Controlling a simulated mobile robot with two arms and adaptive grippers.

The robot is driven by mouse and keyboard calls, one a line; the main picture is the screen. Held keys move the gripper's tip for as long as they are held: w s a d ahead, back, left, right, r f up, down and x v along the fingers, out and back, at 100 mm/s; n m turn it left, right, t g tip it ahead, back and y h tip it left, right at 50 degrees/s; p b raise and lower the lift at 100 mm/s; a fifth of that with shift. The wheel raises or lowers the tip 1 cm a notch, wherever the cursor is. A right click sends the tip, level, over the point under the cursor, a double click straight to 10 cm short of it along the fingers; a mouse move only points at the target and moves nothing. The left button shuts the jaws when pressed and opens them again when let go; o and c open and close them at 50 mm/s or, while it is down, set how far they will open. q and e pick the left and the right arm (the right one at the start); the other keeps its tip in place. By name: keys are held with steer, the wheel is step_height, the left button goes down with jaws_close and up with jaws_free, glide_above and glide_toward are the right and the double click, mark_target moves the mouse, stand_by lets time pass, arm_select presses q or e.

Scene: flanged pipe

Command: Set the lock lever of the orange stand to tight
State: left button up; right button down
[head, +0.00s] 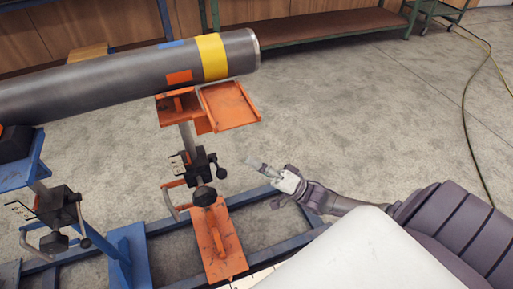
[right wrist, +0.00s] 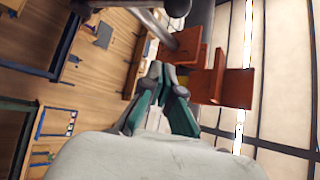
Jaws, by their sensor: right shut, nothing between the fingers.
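The orange stand (head: 221,238) is upright on the floor frame, with its orange cradle (head: 232,105) under the pipe (head: 120,82). A black clamp block (head: 200,163) with dark knobs sits on its post, and an orange-gripped crank (head: 171,186) is at its left. I cannot tell which of these parts is the lock lever or how it is set. My right gripper (head: 263,168) is shut and empty, to the right of the clamp block and apart from it. In the right wrist view, the fingers (right wrist: 164,70) come together below the orange cradle plates (right wrist: 229,85). My left gripper is not in view.
A blue stand (head: 118,240) with a similar clamp block (head: 56,207) stands at left. Blue floor rails (head: 165,225) run below. A workbench (head: 310,25) is at the back and a yellow hose (head: 466,120) lies at right. The floor between is clear.

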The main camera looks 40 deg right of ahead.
mark_target(217, 165)
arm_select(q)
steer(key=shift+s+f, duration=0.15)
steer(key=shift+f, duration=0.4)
arm_select(e)
steer(key=w+a, duration=0.2)
steer(key=a, duration=0.4)
steer(key=shift+w+r, duration=0.2)
steer(key=shift+r, duration=0.15)
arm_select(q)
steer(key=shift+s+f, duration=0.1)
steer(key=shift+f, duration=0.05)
